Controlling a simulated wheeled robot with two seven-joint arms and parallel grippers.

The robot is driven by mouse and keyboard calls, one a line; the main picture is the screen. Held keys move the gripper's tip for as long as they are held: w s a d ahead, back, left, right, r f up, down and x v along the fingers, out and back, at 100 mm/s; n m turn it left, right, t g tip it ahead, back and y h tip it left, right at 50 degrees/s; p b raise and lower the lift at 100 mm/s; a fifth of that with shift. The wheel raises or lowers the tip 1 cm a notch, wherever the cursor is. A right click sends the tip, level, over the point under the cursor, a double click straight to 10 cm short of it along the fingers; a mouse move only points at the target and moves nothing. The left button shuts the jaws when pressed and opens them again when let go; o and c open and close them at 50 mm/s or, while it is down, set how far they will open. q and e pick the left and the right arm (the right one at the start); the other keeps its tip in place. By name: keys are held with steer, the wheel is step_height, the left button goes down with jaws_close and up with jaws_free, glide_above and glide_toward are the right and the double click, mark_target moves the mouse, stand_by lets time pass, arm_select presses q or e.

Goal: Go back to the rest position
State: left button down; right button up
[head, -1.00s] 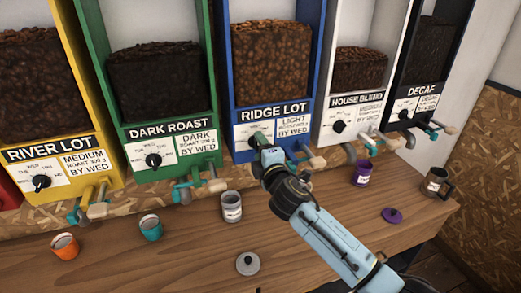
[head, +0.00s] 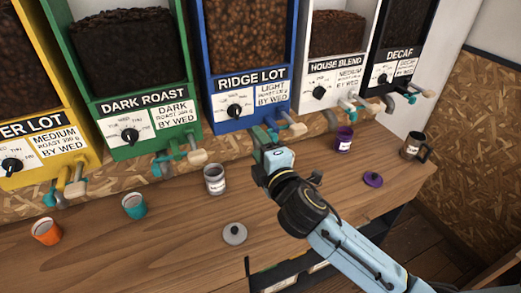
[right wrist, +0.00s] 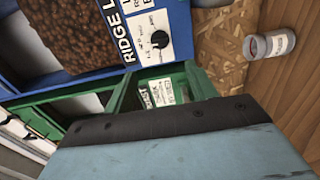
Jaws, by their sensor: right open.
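My right gripper (head: 265,134) is in the middle of the head view. It is open, with nothing seen between its fingers. It appears just below and in front of the spout of the blue Ridge Lot dispenser (head: 252,82), above the wooden counter (head: 190,250). I cannot tell whether it touches anything. In the right wrist view, a large pale-blue part of my own arm fills the bottom, and the Ridge Lot dispenser (right wrist: 172,22) shows at the upper left. My left gripper is not in view.
A grey jar (head: 215,180) stands left of the gripper, with a grey lid (head: 234,233) in front. A purple jar (head: 344,139), purple lid (head: 373,180) and dark mug (head: 413,146) stand right. Teal (head: 134,206) and orange (head: 46,231) cups stand left. The front counter is mostly clear.

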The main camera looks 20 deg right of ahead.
steer(key=shift+s, duration=0.3)
steer(key=shift+f, duration=0.1)
